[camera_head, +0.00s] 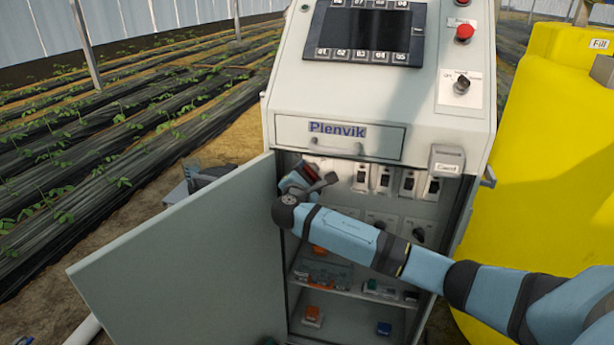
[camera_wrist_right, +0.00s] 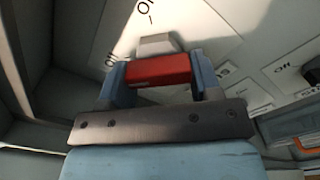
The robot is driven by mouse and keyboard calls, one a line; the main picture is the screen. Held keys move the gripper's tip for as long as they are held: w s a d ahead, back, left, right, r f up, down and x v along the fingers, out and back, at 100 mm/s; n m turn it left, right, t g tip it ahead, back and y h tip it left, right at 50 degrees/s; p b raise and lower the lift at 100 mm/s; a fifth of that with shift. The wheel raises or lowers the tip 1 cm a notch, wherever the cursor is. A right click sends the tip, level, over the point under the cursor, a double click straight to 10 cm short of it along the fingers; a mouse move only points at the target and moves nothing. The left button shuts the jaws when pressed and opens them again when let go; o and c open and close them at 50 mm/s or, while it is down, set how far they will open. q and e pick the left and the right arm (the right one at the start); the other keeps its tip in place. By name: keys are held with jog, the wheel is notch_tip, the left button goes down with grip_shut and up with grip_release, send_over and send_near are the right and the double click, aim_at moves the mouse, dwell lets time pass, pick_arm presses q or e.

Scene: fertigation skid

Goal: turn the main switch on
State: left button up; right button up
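The main switch's red handle (camera_wrist_right: 158,70) shows in the right wrist view, with a pale grey block (camera_wrist_right: 157,45) just beyond it. My right gripper (camera_wrist_right: 160,72) has one finger on each side of the red handle. The handle fills the gap, so the gripper looks shut on it. In the head view my right gripper (camera_head: 311,178) reaches into the upper left of the open cabinet (camera_head: 384,100). It and the wrist hide most of the switch there. Lettering beside the switch is only partly readable. My left gripper is not in view.
The cabinet door (camera_head: 190,265) stands open to the left. Several small breakers (camera_head: 384,180) sit right of my wrist, with shelves of small parts (camera_head: 312,314) below. A drawer (camera_head: 340,138) is above. A yellow tank (camera_head: 545,160) stands at the right.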

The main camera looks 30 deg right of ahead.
jog(key=shift+c, duration=1)
